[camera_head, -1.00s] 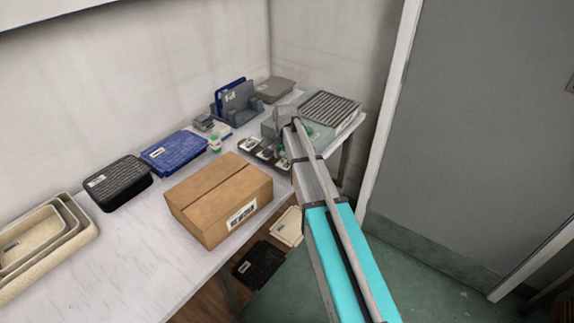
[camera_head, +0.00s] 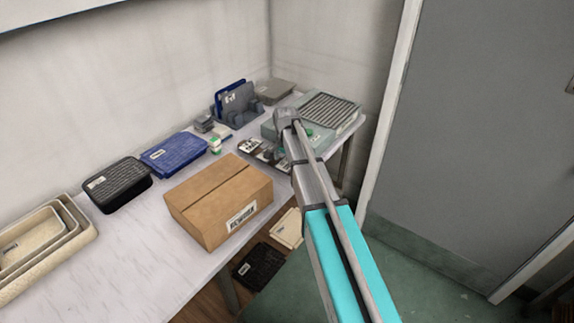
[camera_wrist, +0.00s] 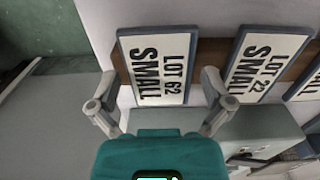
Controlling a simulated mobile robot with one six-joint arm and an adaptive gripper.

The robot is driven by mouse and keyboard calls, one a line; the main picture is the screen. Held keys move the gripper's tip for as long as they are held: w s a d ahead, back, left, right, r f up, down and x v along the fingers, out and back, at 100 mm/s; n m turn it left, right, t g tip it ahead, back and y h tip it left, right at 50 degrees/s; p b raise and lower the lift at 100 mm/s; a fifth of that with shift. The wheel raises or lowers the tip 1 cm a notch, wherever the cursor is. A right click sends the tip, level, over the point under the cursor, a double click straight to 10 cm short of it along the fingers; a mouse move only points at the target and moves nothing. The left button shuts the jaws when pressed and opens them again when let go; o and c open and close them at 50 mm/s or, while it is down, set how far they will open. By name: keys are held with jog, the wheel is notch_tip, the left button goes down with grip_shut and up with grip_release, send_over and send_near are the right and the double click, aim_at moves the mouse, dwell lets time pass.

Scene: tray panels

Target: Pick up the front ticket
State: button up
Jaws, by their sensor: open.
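A white ticket with a dark border, printed "LOT 62 SMALL" (camera_wrist: 160,68), stands in a brown holder strip (camera_wrist: 209,60) in the wrist view. My gripper (camera_wrist: 158,76) is open, its two fingers to the left and right of this ticket, with no clear contact. A third ticket (camera_wrist: 306,83) is cut off at the right edge. In the head view my arm partly hides the ticket area, and my fingertips cannot be made out.
A cardboard box (camera_head: 217,203) stands on the white table (camera_head: 125,248), left of my arm. A ribbed grey tray (camera_head: 331,108) lies behind the arm. A blue tray (camera_head: 174,152), a black tray (camera_head: 117,185) and nested cream trays (camera_head: 75,240) line the table's left part.

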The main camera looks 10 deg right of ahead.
aim_at(286, 164)
jog(key=shift+f, duration=0.1)
dwell(0.4)
jog(key=c, duration=0.7)
notch_tip(286, 164, up, 3)
jog(key=p, duration=0.3)
jog(key=shift+r, duration=0.2)
jog(key=s+r+p, duration=0.3)
jog(key=s, duration=0.1)
jog(key=s+r+p, duration=0.3)
jog(key=s+p, duration=0.1)
jog(key=s, duration=0.1)
jog(key=s+r+p, duration=0.3)
jog(key=s+r, duration=0.1)
jog(key=s, duration=0.1)
dwell(0.3)
